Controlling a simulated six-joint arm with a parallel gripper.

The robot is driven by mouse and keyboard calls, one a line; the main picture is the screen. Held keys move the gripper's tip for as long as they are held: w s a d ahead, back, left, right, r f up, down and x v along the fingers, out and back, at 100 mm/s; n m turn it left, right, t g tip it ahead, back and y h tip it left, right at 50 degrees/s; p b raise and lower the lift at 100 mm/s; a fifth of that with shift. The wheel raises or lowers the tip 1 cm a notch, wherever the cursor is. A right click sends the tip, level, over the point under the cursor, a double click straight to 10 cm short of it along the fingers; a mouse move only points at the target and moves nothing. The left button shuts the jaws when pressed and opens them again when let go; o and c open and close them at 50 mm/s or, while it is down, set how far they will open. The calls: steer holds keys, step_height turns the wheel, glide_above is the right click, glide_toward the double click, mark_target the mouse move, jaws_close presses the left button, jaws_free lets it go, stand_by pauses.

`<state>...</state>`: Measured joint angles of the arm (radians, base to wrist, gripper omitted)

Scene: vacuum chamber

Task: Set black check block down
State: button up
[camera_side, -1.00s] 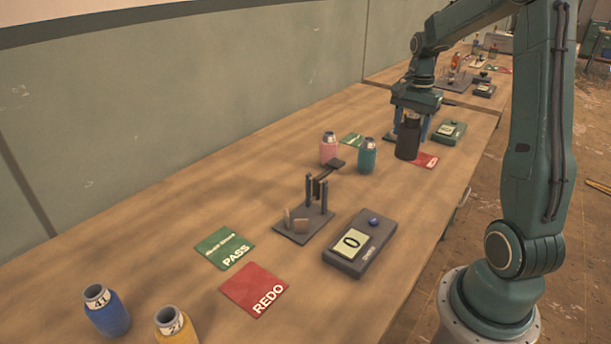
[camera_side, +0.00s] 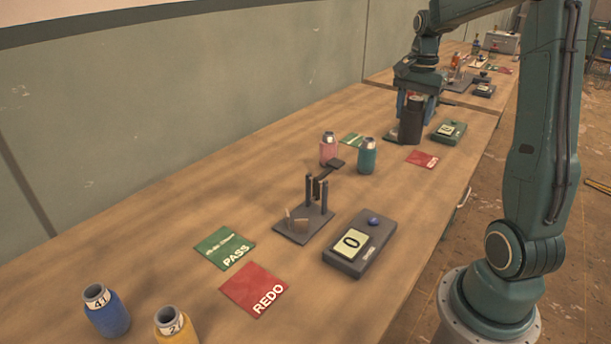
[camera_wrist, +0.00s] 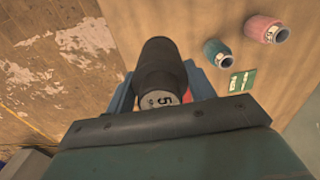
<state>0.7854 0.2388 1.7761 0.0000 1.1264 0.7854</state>
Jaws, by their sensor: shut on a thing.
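The black check block (camera_side: 411,125) is a dark upright cylinder with a narrower neck. My gripper (camera_side: 416,108) is shut on it, with blue fingers on either side, at the far part of the bench. In the wrist view, the block (camera_wrist: 160,68) sits between the fingers of my gripper (camera_wrist: 160,90), and its pale end shows a "5". Whether its base touches the bench top or hangs just above it, I cannot tell.
Pink (camera_side: 328,149) and teal (camera_side: 366,155) bottles stand nearer, beside a green card (camera_side: 352,139). A post stand (camera_side: 305,222), grey display box (camera_side: 360,243), PASS card (camera_side: 225,246) and REDO card (camera_side: 254,288) are nearer still.

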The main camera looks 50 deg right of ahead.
steer(key=shift+w+a, duration=0.35)
steer(key=shift+w, duration=0.15)
steer(key=w+a+r, duration=0.1)
steer(key=w+a, duration=0.7)
steer(key=a, duration=0.4)
steer(key=w+a, duration=0.7)
steer(key=a, duration=0.4)
step_height(320, 180, down, 16)
steer(key=shift+a+r, duration=0.15)
steer(key=shift+f, duration=2.15)
